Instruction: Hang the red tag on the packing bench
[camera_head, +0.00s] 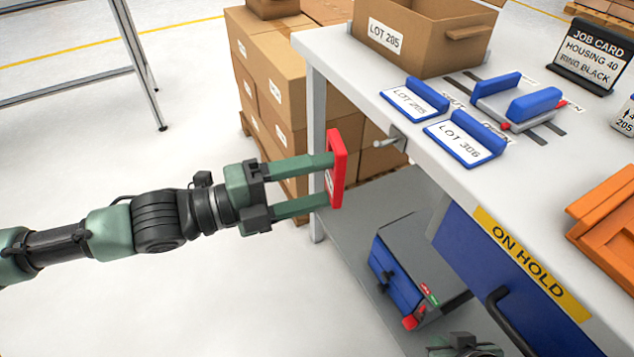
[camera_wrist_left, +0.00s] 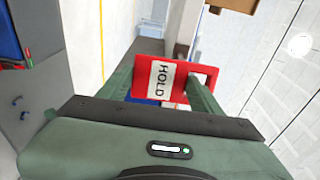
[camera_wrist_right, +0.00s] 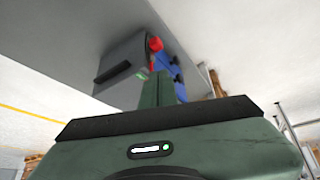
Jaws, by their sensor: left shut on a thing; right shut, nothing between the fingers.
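The red tag (camera_head: 337,170) is held upright between the fingers of my left gripper (camera_head: 325,182), left of the packing bench (camera_head: 360,76). In the left wrist view the tag (camera_wrist_left: 180,78) shows a white label reading HOLD and a slot at one end. A metal peg (camera_head: 385,143) sticks out from the bench's left edge, a short way right of the tag and apart from it. My right gripper (camera_wrist_right: 157,92) is shut and empty. In the head view only a bit of the right arm shows at the bottom edge, below the bench top.
A grey and blue box with a red part (camera_head: 400,280) sits on the lower shelf. Stacked cartons (camera_head: 275,85) stand behind. An ON HOLD drawer (camera_head: 500,270) is at right.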

